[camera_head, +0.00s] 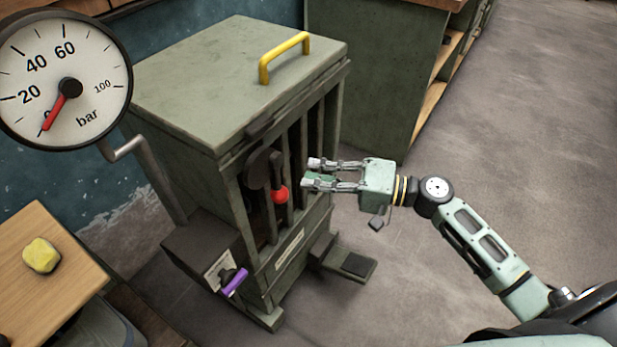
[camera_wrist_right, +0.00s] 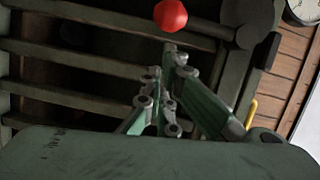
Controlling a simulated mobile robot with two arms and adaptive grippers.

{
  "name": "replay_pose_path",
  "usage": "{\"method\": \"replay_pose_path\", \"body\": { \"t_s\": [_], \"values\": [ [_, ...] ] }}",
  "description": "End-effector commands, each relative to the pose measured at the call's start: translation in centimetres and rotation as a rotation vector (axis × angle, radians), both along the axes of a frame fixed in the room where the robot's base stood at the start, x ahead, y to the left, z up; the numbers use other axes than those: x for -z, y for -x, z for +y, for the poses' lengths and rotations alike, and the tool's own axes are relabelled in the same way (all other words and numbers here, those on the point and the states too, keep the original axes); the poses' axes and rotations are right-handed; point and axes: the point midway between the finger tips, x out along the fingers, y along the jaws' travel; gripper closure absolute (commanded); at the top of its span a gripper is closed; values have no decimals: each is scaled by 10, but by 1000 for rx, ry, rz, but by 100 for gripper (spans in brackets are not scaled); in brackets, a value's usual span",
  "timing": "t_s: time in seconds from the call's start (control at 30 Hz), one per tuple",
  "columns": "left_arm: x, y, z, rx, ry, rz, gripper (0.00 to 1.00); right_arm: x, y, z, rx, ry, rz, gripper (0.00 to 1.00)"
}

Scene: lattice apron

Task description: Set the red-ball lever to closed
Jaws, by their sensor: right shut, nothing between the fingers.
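The red-ball lever (camera_head: 280,194) is on the slatted front of a green metal cabinet (camera_head: 225,85). Its red ball hangs low at the end of a dark arm that comes from a round dark hub. In the right wrist view the red ball (camera_wrist_right: 170,15) is at the top, just beyond the fingertips. My right gripper (camera_head: 310,173) is just to the right of the ball, pointing left at the slats. It is shut and empty, and I cannot tell whether it touches the ball. My left gripper is not in view.
A purple-handled valve (camera_head: 234,282) sits on a box at the cabinet's lower left. A yellow handle (camera_head: 284,58) rises from the cabinet top. A pressure gauge (camera_head: 95,75) stands at upper left. A pedal (camera_head: 350,264) sticks out below. Floor at right is clear.

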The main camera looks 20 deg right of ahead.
Motion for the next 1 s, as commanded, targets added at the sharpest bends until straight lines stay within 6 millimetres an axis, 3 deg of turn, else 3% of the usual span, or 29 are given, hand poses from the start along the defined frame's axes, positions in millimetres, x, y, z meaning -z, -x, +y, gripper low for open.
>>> {"method": "replay_pose_path", "body": {
  "t_s": [0.23, 1.0],
  "values": [
    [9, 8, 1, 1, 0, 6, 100, 2, 4, 19, 1, -1, -1, 100],
    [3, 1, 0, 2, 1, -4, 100, 6, 8, 25, 2, -52, 39, 100]
  ]
}}
